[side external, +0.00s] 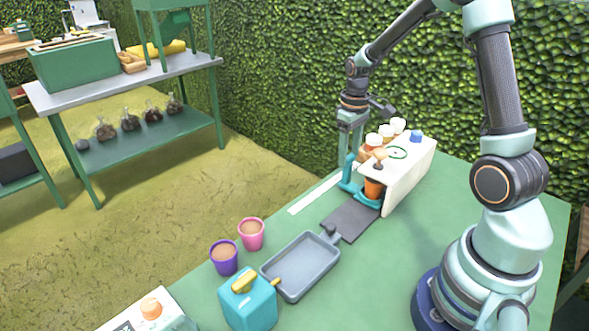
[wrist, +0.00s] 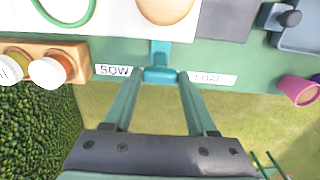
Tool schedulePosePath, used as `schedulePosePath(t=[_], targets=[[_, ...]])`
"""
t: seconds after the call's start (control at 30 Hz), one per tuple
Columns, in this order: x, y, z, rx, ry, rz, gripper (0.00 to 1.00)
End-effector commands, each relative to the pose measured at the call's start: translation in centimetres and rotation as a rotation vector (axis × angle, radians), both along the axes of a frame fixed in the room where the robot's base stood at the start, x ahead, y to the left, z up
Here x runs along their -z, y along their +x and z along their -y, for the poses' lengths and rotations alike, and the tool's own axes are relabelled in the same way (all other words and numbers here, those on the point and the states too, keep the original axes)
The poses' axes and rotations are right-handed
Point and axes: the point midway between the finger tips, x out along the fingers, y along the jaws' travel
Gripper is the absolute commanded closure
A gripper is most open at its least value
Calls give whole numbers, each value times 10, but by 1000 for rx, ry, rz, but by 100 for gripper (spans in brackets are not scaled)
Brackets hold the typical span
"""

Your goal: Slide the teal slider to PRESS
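The teal slider (side external: 347,186) sits at the front table edge, by the open end of the cream box-shaped machine (side external: 408,180). An orange pot (side external: 373,188) is at the slider, under the machine's end. In the wrist view the slider's handle (wrist: 160,76) lies between the SOW label (wrist: 116,71) and the LOAD label (wrist: 213,79). My gripper (side external: 350,157) points down at the handle. Its fingertips (wrist: 161,80) flank the handle closely on both sides and seem to touch it. No PRESS label can be read in either view.
A dark strip (side external: 351,219) leads to a grey tray (side external: 301,266). Pink (side external: 251,236) and purple (side external: 224,258) pots and a teal can (side external: 248,303) stand nearby. White-lidded jars (side external: 387,133) sit behind the machine. A hedge (side external: 280,100) rises beyond the table.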

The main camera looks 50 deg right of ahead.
Motion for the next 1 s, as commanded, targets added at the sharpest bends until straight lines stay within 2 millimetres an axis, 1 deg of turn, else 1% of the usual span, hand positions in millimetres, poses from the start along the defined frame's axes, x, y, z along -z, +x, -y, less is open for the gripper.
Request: schedulePosePath(t=[0.03, 0.07, 0.1, 0.37, 0.47, 0.57, 0.67, 0.8, 1.0], targets=[[-1, 1, 0, 1, -2, 4, 28], [-1, 1, 0, 1, -2, 4, 16], [-1, 1, 0, 1, -1, 3, 12], [-1, 0, 0, 0, -1, 2, 12], [-4, 1, 0, 0, -1, 3, 12], [-15, 1, 0, 0, -2, 5, 12], [-32, 1, 0, 0, -3, 7, 12], [-62, 2, 0, 0, -4, 8, 12], [-99, 1, 0, 0, -3, 7, 12]])
